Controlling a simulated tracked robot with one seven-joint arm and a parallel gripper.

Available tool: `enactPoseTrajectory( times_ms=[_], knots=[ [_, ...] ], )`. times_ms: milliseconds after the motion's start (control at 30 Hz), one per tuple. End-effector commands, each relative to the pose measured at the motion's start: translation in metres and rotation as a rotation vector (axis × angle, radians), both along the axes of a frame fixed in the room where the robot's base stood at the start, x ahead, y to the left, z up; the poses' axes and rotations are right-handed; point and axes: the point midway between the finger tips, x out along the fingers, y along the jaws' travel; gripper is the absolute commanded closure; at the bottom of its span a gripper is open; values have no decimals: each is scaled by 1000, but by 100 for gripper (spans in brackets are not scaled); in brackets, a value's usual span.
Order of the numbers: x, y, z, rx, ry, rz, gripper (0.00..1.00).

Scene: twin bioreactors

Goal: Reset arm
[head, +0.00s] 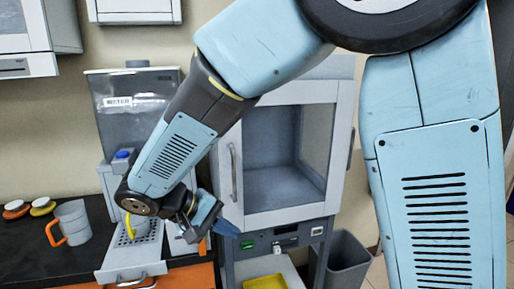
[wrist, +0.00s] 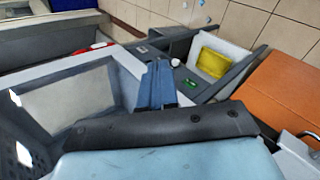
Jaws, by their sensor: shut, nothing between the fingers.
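My arm reaches down from the upper right in the head view. My gripper (head: 228,229) is shut and empty, its blue fingers in front of the control panel's left edge. In the wrist view the closed blue fingers of my gripper (wrist: 158,70) point away from the camera, with nothing between them. My arm hides part of the glass-fronted cabinet (head: 344,150) and part of the water dispenser (head: 95,85).
A grey mug (head: 72,222) with an orange handle stands on the black counter at left. A drip tray (head: 112,268) lies below my wrist. A grey bin (head: 348,262) stands at right. A yellow tray (head: 265,283) also shows in the wrist view (wrist: 213,63). Tiled floor is open at right.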

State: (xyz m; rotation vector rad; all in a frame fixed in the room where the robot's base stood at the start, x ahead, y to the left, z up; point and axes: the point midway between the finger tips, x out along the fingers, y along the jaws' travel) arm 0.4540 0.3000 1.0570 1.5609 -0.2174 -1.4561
Motion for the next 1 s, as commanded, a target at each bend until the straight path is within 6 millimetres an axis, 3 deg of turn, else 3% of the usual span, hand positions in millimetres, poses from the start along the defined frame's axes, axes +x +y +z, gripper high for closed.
enactPoseTrajectory(
  times_ms=[200, 467, 1000],
  knots=[
    [16, -61, 23, 165, 74, -108, 100],
    [19, -126, 47, 365, 107, -203, 100],
    [-10, -234, 89, 747, -30, -326, 100]
  ],
)
